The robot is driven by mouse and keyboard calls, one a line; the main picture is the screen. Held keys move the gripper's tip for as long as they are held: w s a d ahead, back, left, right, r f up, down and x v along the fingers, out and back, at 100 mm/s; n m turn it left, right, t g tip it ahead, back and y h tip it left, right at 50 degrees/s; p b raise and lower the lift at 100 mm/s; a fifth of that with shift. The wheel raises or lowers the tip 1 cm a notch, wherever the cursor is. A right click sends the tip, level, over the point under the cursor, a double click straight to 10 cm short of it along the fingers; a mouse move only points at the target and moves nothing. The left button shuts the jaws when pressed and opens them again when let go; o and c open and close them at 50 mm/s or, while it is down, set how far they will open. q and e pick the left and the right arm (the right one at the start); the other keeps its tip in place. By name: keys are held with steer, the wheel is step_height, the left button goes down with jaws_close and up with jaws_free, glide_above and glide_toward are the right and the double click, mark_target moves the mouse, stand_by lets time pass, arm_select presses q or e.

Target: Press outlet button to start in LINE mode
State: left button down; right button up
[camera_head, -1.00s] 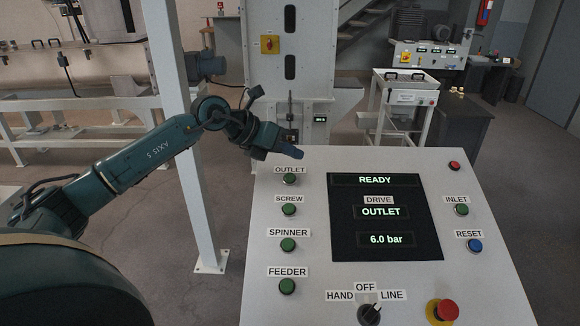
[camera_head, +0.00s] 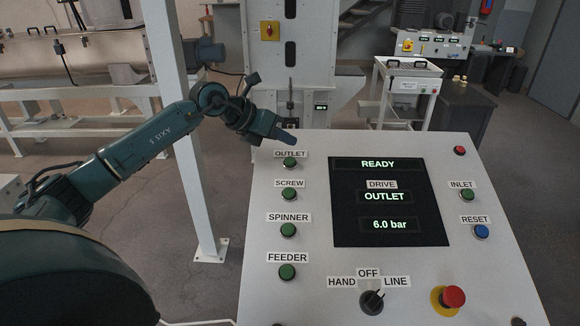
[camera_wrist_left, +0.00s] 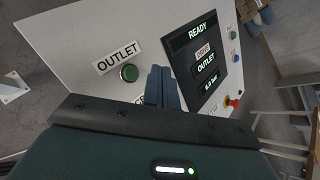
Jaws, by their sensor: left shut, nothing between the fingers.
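The green OUTLET button (camera_head: 290,163) is at the upper left of the grey control panel (camera_head: 310,285), under its label. It also shows in the left wrist view (camera_wrist_left: 129,73). My left gripper (camera_head: 288,138) is shut and empty, just above and behind the button in the head view. In the left wrist view its closed fingertips (camera_wrist_left: 161,72) are right of the button, with a visible gap. The display (camera_head: 390,210) reads READY, DRIVE OUTLET and 6.0 bar. The mode selector (camera_head: 372,301) sits among the HAND, OFF and LINE labels. My right gripper is not in view.
Green SCREW (camera_head: 289,195), SPINNER (camera_head: 288,230) and FEEDER (camera_head: 287,272) buttons run below OUTLET. INLET (camera_head: 467,195), blue RESET (camera_head: 481,232) and a red mushroom button (camera_head: 453,296) are on the right. A white post (camera_head: 190,130) stands left of the panel, close behind my left arm.

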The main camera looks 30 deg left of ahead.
mark_target(295, 160)
arm_select(q)
steer(key=f, duration=0.1)
steer(key=f+b, duration=0.1)
steer(key=shift+w+a+f, duration=0.2)
steer(key=shift+w+f, duration=0.1)
steer(key=shift+w, duration=0.05)
steer(key=shift+w+a+f+b, duration=0.15)
steer(key=shift+f+b, duration=0.1)
steer(key=shift+f, duration=0.15)
steer(key=shift+w+a+f+b, duration=0.1)
steer(key=shift+w+f+b, duration=0.1)
steer(key=shift+f, duration=0.2)
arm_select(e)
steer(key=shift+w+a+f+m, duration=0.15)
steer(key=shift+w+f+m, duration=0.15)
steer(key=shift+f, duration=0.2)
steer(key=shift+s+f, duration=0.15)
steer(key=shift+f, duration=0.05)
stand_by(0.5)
arm_select(q)
steer(key=shift+f, duration=0.4)
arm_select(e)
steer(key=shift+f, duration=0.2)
